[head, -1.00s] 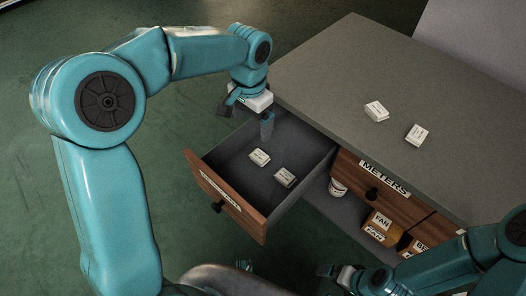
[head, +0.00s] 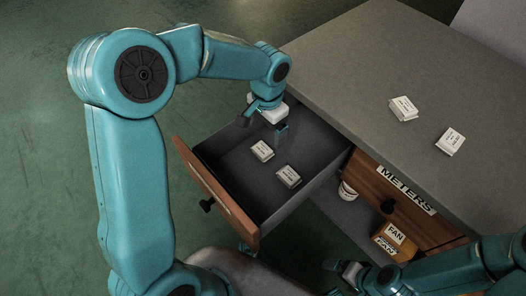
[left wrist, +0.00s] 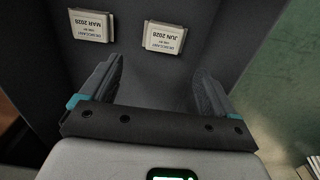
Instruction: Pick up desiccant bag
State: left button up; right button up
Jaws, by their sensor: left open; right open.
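Two small white desiccant bags lie in the open drawer (head: 222,178): one to the left (head: 262,151) and one nearer the right side (head: 288,176). In the left wrist view one bag is marked JUN 2028 (left wrist: 164,37) and the other MAR 2028 (left wrist: 90,26). Two similar white packets lie on the counter, one (head: 403,108) left of the other (head: 450,142). My left gripper (head: 262,129) is open and empty above the back of the drawer, pointing down. In the left wrist view its fingers (left wrist: 158,70) are apart, with the JUN bag ahead between them. My right gripper (head: 346,272) is open and empty at the bottom.
The grey counter top (head: 345,65) stands behind and right of the drawer. A closed drawer labelled METERS (head: 385,200) is beside it. Below are a white round container (head: 347,190) and an orange box labelled FAN (head: 395,240). Green floor is clear at left.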

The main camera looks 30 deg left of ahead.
aim_at(265, 147)
pick_arm(q)
notch_tip(265, 147, down, 3)
jog(key=shift+r, duration=0.1)
jog(key=f, duration=0.1)
jog(key=f+b, duration=0.1)
jog(key=f, duration=0.1)
jog(key=f+b, duration=0.1)
jog(key=f, duration=0.1)
jog(key=shift+s+a+f, duration=0.1)
jog(key=shift+a, duration=0.15)
jog(key=c, duration=1.1)
